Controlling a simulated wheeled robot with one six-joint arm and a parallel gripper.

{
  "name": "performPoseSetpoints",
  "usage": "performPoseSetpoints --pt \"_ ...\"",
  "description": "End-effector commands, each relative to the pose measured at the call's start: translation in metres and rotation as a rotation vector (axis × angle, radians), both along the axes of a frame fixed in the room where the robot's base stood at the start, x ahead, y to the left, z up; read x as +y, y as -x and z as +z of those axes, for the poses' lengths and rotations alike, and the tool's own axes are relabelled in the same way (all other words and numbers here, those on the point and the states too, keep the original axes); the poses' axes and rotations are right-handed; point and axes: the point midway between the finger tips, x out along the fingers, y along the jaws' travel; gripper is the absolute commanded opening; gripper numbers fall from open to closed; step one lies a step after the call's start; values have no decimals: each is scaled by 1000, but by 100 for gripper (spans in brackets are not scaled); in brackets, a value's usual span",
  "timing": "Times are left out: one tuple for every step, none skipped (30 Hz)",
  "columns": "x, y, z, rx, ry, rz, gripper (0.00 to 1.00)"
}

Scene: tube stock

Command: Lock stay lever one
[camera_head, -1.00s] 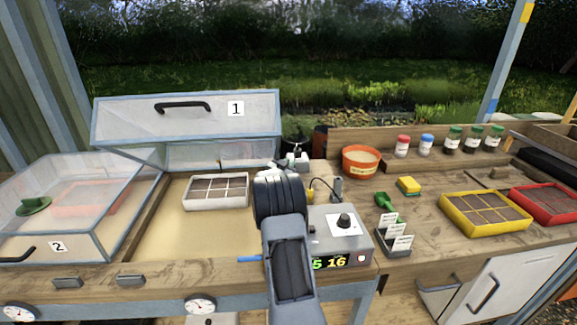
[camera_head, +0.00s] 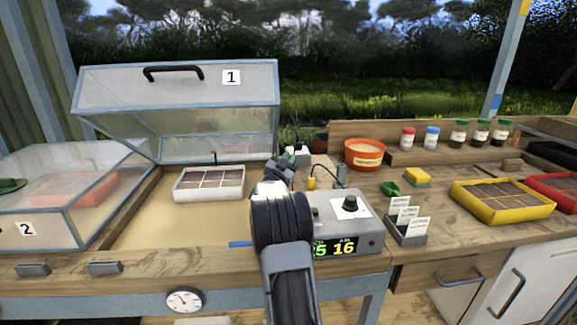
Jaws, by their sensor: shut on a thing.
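Cold frame one's clear lid (camera_head: 250,98), marked 1, stands tilted open with its dark handle (camera_head: 174,73) free. My gripper (camera_head: 288,166) is at the right side of this frame, behind my dark wrist. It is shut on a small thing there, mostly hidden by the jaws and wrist. I cannot make out the stay lever clearly, nor whether it is locked. A pale tray with cells (camera_head: 208,184) stands inside the frame.
Frame two (camera_head: 110,214), with its lid down, is at the left. A grey control box (camera_head: 345,222) with a knob and lit display stands close right of my wrist. A blue rod (camera_head: 240,244) is left of my wrist. An orange pot (camera_head: 365,155), label holder and trays lie right.

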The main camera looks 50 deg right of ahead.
Motion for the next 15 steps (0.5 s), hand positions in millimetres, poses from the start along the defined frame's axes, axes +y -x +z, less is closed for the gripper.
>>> performPoseSetpoints --pt "0 0 0 -1 1 0 0" --pt "0 0 1 -1 1 0 0" --pt "0 0 1 0 1 0 0" --pt "0 0 1 0 0 0 0" --pt "0 0 1 0 0 0 0" --pt "0 0 1 0 0 0 0" --pt "0 0 1 0 0 0 0" --pt "0 0 1 0 0 0 0" --pt "0 0 1 0 0 0 18" --pt "0 0 1 0 0 0 21" --pt "0 0 1 0 0 0 24" --pt "0 0 1 0 0 0 28" --pt "0 0 1 0 0 0 31" --pt "0 0 1 0 0 0 34" --pt "0 0 1 0 0 0 37"
